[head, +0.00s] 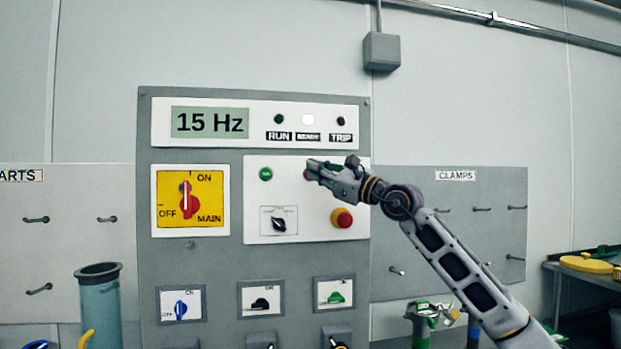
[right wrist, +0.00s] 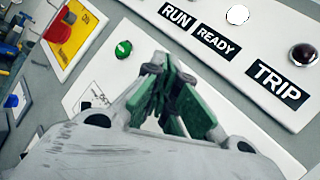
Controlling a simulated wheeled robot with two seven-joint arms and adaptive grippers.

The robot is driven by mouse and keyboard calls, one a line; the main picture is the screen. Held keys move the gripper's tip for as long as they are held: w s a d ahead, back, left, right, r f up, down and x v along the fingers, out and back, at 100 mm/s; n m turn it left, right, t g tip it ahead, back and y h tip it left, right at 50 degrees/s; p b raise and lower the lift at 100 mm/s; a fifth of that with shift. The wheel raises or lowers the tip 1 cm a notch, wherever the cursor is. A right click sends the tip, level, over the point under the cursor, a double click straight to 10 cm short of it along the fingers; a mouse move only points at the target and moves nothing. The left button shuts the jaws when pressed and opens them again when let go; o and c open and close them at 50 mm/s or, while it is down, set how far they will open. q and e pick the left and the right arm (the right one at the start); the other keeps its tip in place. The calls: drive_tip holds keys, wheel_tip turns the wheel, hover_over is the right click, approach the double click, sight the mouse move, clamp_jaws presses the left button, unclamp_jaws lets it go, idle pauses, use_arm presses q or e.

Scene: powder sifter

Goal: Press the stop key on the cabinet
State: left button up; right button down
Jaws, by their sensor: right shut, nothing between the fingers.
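The grey cabinet (head: 220,260) faces me with a white key panel (head: 320,225). My right gripper (head: 312,168) is shut and empty, its fingertips at the upper middle of that panel. A small dark red key (head: 306,174) shows just at the fingertips, mostly covered by them; I cannot tell whether they touch it. A green key (head: 266,174) is to its left and also shows in the right wrist view (right wrist: 123,49). In the right wrist view the closed fingers (right wrist: 160,68) hide the red key. My left gripper is not in view.
A red mushroom button on a yellow base (head: 342,218) sits below my right gripper. A black selector (head: 279,225) and a yellow main switch plate (head: 190,198) are at the left. The display reads 15 Hz (head: 210,122); the READY lamp (head: 308,119) is white.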

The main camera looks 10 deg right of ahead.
drive_tip(key=shift+s+b, duration=1.15)
drive_tip(key=shift+s, duration=0.75)
